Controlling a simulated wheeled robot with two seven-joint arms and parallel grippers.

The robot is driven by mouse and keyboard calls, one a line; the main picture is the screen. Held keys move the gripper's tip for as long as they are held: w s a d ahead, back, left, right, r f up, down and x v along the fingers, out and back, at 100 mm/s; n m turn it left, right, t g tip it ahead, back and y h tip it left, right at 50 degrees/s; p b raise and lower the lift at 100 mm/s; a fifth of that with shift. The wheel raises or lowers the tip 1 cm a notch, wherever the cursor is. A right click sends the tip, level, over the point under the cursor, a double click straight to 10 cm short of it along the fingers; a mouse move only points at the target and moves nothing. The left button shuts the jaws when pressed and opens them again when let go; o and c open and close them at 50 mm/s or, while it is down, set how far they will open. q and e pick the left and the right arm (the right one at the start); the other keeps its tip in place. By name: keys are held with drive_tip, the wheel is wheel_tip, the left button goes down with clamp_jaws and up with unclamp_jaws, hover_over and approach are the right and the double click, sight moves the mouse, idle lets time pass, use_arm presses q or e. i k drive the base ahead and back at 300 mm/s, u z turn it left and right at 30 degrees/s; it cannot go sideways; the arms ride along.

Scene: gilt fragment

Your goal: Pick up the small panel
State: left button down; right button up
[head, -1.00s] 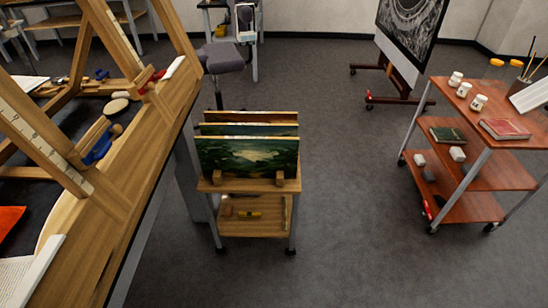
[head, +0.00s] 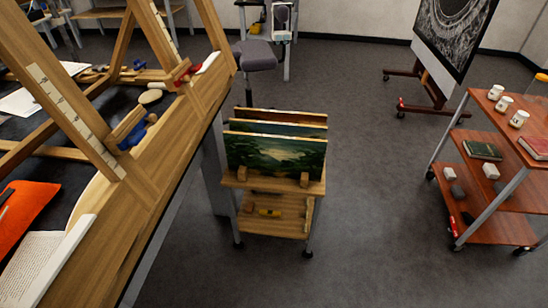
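Several painted panels stand upright, one behind another, on a small wooden trolley (head: 268,229) in the middle of the head view. The front panel (head: 275,158) shows a dark green landscape and rests against two small wooden blocks on the trolley top. A second panel (head: 300,129) and a rear panel (head: 290,116) show only their upper parts behind it. I cannot tell which one the task calls the small panel. Neither of my grippers is in view.
A long wooden workbench (head: 150,200) with frame beams fills the left side. A red-brown shelf cart (head: 500,205) with jars and books stands at right. A grey stool (head: 254,55) is behind the trolley. The floor (head: 375,200) between trolley and cart is clear.

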sight(285, 156)
drive_tip(key=k, duration=1.65)
drive_tip(key=z, duration=1)
drive_tip(key=i, duration=4.35)
drive_tip(key=u, duration=3.55)
